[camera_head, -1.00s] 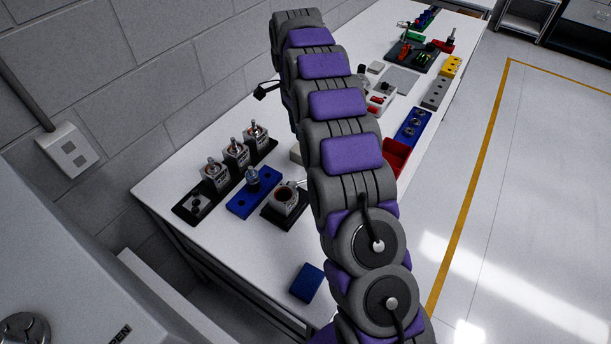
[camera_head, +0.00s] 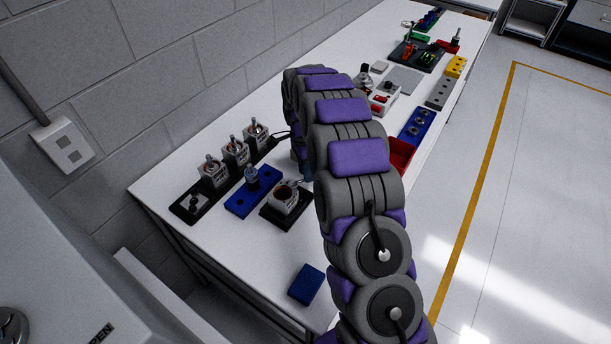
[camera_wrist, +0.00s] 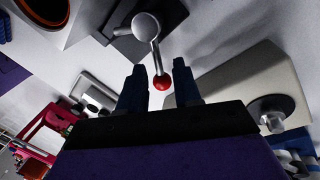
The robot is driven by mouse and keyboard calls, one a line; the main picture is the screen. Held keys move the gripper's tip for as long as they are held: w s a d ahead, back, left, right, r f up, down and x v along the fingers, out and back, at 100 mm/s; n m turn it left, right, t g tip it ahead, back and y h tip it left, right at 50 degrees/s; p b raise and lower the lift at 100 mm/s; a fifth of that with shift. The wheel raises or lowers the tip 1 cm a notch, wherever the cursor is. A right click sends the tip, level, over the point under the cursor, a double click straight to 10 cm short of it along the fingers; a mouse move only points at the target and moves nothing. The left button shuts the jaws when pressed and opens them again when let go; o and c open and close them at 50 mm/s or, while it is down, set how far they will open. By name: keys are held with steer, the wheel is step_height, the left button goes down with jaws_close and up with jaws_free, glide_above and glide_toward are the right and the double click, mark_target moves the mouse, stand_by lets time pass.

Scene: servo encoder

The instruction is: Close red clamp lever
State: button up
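The clamp lever shows in the wrist view as a silver rod with a red ball (camera_wrist: 162,83) at its end. The rod runs up to a round pale pivot (camera_wrist: 146,26) above a dark base. My gripper (camera_wrist: 161,70) has its two dark fingers spread, one on each side of the red ball. A gap shows between the ball and each finger; I cannot tell its depth relative to the fingertips. In the head view my own arm hides the gripper and the lever.
In the wrist view a beige box (camera_wrist: 255,85) stands close on the right. The table's front-left part is mostly clear.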

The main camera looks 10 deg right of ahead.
steer(key=shift+s+f, duration=0.2)
steer(key=shift+f, duration=0.6)
steer(key=shift+a, duration=0.1)
steer(key=shift+c, duration=0.8)
jaws_close()
steer(key=shift+w+r, duration=0.1)
